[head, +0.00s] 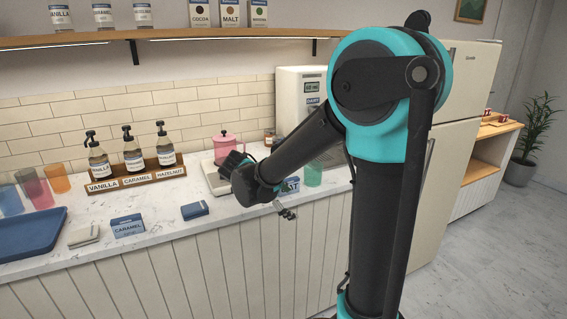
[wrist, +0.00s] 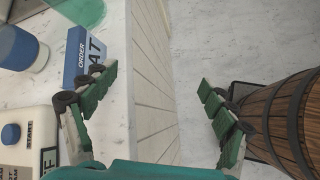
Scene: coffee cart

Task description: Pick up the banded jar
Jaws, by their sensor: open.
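I cannot make out for certain which thing is the banded jar. A pink lidded canister (head: 225,150) stands on the counter behind my arm, with no clear band visible. A small brownish jar (head: 269,137) is partly seen beside the white machine, its details too small to read. My gripper (head: 287,212) hangs just off the counter's front edge. In the wrist view, its green-padded fingers (wrist: 160,95) are wide apart with nothing between them. The counter edge and floor show beyond them.
A blue-and-white order card (wrist: 85,58) stands near the left finger. A green cup (head: 313,174) is close to it on the counter. A wooden barrel with dark hoops (wrist: 290,115) stands right of the gripper. Syrup bottles (head: 133,150), a caramel box (head: 128,226) and a blue tray (head: 30,236) lie left.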

